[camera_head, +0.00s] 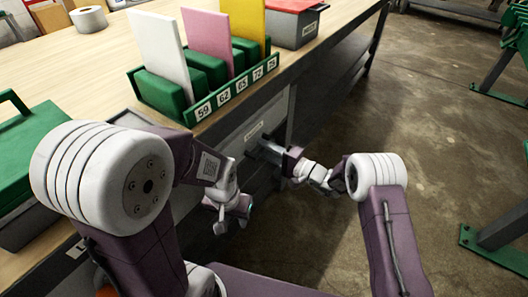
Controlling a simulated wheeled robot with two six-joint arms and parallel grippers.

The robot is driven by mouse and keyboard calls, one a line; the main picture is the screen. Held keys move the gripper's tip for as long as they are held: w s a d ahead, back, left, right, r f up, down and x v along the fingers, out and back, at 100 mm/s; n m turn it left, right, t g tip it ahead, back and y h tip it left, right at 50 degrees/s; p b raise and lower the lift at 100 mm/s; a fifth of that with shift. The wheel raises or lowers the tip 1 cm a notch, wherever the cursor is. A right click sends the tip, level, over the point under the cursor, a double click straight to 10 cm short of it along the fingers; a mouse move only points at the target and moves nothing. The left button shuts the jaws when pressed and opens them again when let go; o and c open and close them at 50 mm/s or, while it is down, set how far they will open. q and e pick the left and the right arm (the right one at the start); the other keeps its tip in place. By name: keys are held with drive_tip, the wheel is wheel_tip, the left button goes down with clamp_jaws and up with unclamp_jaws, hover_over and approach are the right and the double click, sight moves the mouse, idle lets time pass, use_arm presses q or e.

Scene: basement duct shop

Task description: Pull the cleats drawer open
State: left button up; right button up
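A grey drawer front (232,143) is set under the bench top, with a small white label (254,131) too small to read. My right gripper (264,149) is at this drawer front, just below the label, where a handle would be hidden by its fingers. I cannot tell whether it is closed around anything. The drawer looks about flush with the bench front.
On the wooden bench top (78,55) stands a green numbered rack (178,112) with white, pink and yellow panels. A grey box with a red lid (294,22) is behind it, a green case (30,150) at left.

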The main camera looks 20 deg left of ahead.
drive_tip(key=shift+w+a, duration=0.1)
drive_tip(key=shift+a, duration=0.15)
clamp_jaws()
idle(1.3)
